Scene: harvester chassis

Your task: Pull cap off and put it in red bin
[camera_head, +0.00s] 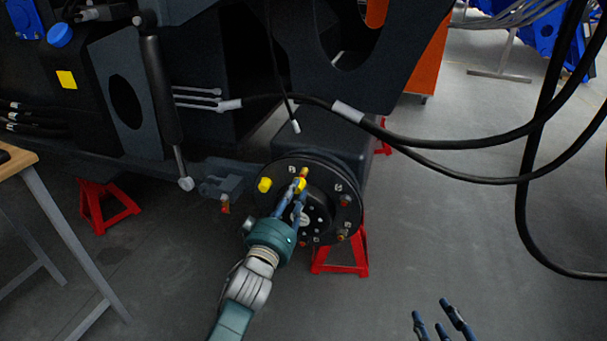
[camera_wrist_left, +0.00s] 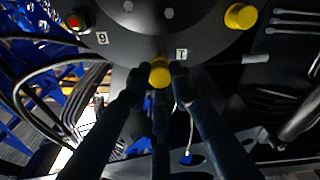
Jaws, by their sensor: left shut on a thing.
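A round black hub (camera_head: 318,222) on the chassis carries small coloured caps around its flange. My left gripper (camera_head: 299,188) reaches up to the hub and is shut on a yellow cap (camera_wrist_left: 159,72), which shows between the fingertips in the left wrist view. I cannot tell whether this cap is still seated on the hub. A second yellow cap (camera_head: 264,185) sits at the left of the flange; it also shows in the left wrist view (camera_wrist_left: 240,16). My right gripper (camera_head: 437,318) is open and empty at the bottom edge. No red bin is in view.
A red stand (camera_head: 340,258) is under the hub and another red stand (camera_head: 104,208) is at the left. A table (camera_head: 18,160) is at the left edge. Black hoses (camera_head: 450,142) hang across the right. The floor at lower right is clear.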

